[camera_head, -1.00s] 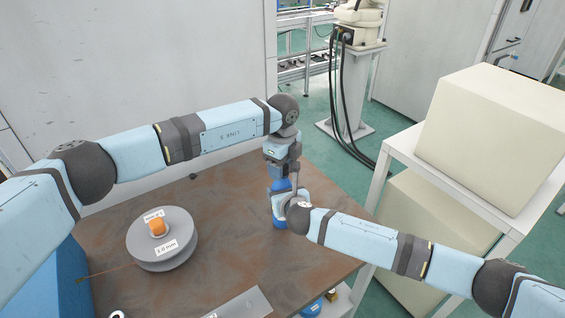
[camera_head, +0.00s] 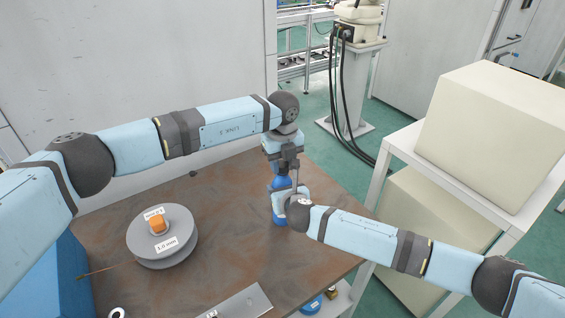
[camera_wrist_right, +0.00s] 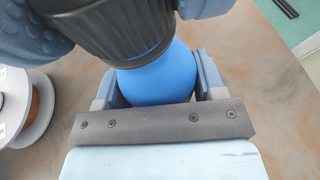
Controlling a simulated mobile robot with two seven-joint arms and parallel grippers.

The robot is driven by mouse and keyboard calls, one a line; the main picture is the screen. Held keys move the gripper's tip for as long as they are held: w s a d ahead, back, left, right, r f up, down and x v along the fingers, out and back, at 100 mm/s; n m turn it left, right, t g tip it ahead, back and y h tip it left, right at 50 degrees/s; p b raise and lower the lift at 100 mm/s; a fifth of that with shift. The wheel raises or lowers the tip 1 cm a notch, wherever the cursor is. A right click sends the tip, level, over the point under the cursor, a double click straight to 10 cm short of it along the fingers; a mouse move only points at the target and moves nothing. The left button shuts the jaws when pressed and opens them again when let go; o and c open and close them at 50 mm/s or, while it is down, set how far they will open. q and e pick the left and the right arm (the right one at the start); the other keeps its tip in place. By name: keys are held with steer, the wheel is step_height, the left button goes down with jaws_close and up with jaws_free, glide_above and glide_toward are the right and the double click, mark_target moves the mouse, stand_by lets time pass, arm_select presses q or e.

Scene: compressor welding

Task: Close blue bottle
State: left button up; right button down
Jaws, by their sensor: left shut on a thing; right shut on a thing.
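The blue bottle (camera_head: 281,184) stands upright near the far right edge of the brown table, largely covered by my grippers. In the right wrist view its rounded blue body (camera_wrist_right: 158,78) lies between the two fingers of my right gripper (camera_wrist_right: 155,90), which is shut on it. A black ribbed cap (camera_wrist_right: 122,28) sits at the bottle's top, with no clear gap visible. My left gripper (camera_head: 284,164) comes from above and is shut on the cap. Its dark fingertips (camera_wrist_right: 32,35) show on both sides of the cap. The cap's threads are hidden.
A grey wire spool (camera_head: 183,222) with an orange core lies on the brown table (camera_head: 225,275), left of the bottle. A metal plate (camera_head: 243,304) lies at the front edge. A white rack (camera_head: 425,165) with cream boxes (camera_head: 495,125) stands at right. The wall is behind my left arm.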

arm_select(q)
steer(key=o, duration=1)
steer(key=shift+r, duration=2.25)
steer(key=shift+c, duration=0.4)
steer(key=n, duration=0.1)
steer(key=r+n, duration=0.1)
steer(key=shift+r+n, duration=0.3)
steer(key=shift+n, duration=0.1)
steer(key=r+n, duration=0.2)
steer(key=n, duration=0.1)
steer(key=shift+n, duration=0.3)
steer(key=shift+f, duration=0.1)
